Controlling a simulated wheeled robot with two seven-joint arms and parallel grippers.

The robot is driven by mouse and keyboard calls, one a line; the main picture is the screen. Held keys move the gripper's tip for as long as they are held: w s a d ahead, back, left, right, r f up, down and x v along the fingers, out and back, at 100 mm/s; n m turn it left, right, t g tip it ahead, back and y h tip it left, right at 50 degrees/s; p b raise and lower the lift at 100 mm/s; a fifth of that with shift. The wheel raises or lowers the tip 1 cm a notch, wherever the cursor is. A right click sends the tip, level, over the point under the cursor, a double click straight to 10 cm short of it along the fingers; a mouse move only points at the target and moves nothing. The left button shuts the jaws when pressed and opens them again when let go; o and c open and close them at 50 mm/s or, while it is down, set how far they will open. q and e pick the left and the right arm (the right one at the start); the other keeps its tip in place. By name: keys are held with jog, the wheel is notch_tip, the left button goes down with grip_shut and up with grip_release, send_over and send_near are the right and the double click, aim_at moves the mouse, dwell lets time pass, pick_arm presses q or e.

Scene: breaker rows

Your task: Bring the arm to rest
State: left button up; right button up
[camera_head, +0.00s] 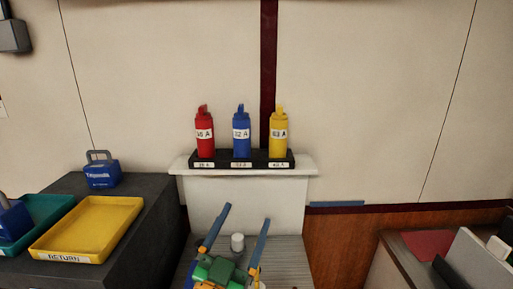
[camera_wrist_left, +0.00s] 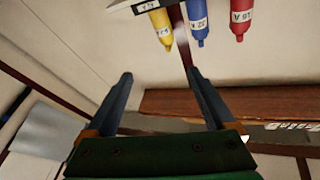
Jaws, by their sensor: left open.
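My left gripper (camera_head: 247,214) is open in the camera_head view, below and in front of the white ledge. Its two blue fingers stand apart, with nothing held between them; they also show spread in the left wrist view (camera_wrist_left: 160,76). A red breaker (camera_head: 204,135), a blue breaker (camera_head: 241,134) and a yellow breaker (camera_head: 279,134) stand upright in a row in a black base (camera_head: 222,157). The wrist view shows them upside down at the top, beyond the fingertips. My right gripper is not in view.
The white ledge (camera_head: 307,165) carries the row. At left, a yellow RETURN tray (camera_head: 85,231), a teal tray (camera_head: 47,212) and a blue padlock-shaped block (camera_head: 102,175) sit on a dark counter (camera_head: 150,215). A red panel (camera_head: 428,244) lies at right.

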pick_arm(q)
jog(key=s+a+f+n+g+y, duration=0.2)
jog(key=a+f+g, duration=0.1)
jog(key=f, duration=0.4)
jog(key=s+a+f+n+g+y, duration=0.1)
jog(key=s+a+f+g+y, duration=0.2)
jog(key=f, duration=0.4)
jog(key=s+a+f+n+g+y, duration=0.2)
jog(key=a+f, duration=0.2)
jog(key=f, duration=0.3)
jog(key=s+a+f+g, duration=0.2)
jog(key=s+f+g, duration=0.25)
jog(key=s, duration=0.45)
jog(key=s+a+f+g, duration=0.2)
jog(key=s+f+g, duration=0.3)
jog(key=s, duration=0.4)
jog(key=s+f+b+x, duration=0.1)
jog(key=s+b+x, duration=0.2)
jog(key=x, duration=0.8)
jog(key=s+a+b+x, duration=0.1)
jog(key=s+b+x, duration=0.15)
jog(key=x, duration=0.75)
jog(key=s+a+f+g+b, duration=0.1)
jog(key=s+f+b, duration=0.3)
jog(key=s+f, duration=0.8)
notch_tip(320, 180, down, 4)
jog(key=shift+s+a+g, duration=0.3)
jog(key=shift+a+g, duration=0.05)
jog(key=shift+a, duration=0.15)
